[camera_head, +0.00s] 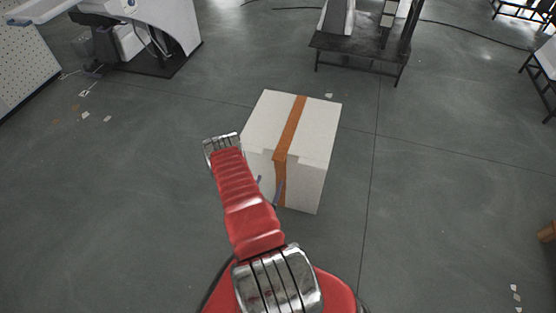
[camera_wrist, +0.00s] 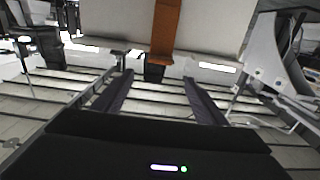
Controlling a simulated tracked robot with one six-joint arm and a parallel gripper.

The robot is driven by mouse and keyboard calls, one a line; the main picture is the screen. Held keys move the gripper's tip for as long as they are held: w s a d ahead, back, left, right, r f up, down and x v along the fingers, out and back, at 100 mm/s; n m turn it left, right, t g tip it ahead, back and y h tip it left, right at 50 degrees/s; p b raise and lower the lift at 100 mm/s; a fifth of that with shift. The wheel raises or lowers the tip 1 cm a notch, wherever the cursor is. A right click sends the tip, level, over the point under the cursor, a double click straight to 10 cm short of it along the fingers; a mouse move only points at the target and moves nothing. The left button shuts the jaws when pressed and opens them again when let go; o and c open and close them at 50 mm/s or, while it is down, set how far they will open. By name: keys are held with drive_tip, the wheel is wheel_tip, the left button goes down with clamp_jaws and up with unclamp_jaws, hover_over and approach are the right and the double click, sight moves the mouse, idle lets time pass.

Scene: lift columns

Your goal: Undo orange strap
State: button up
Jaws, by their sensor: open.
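A white box (camera_head: 313,145) stands on the floor in the middle of the head view. The orange strap (camera_head: 294,119) runs across its top and down its near side. In the wrist view the orange strap (camera_wrist: 166,25) comes down the box's pale face (camera_wrist: 110,22) at the top, with a small dark piece (camera_wrist: 154,72) below it. My gripper (camera_head: 268,187) is at the box's near side, its fingers apart and partly hidden by my red arm. In the wrist view my gripper (camera_wrist: 157,77) is open and empty, its fingertips either side of the strap's line. Contact cannot be told.
A dark low bench (camera_head: 360,62) stands behind the box. A white machine (camera_head: 150,30) is at the upper left, and a pegboard panel (camera_head: 22,58) at the left edge. An orange object (camera_head: 547,232) is at the right edge. The floor around the box is mostly clear.

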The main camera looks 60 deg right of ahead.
sight(277, 161)
drive_tip(key=d, duration=0.4)
drive_tip(key=w+d, duration=0.1)
drive_tip(key=d, duration=0.4)
drive_tip(key=w+d, duration=0.1)
drive_tip(key=d, duration=0.3)
drive_tip(key=shift+w+d, duration=0.1)
drive_tip(key=shift+d, duration=0.25)
drive_tip(key=shift+c, duration=0.2)
drive_tip(key=c, duration=1.5)
drive_tip(key=shift+o, duration=0.2)
drive_tip(key=shift+a, duration=0.2)
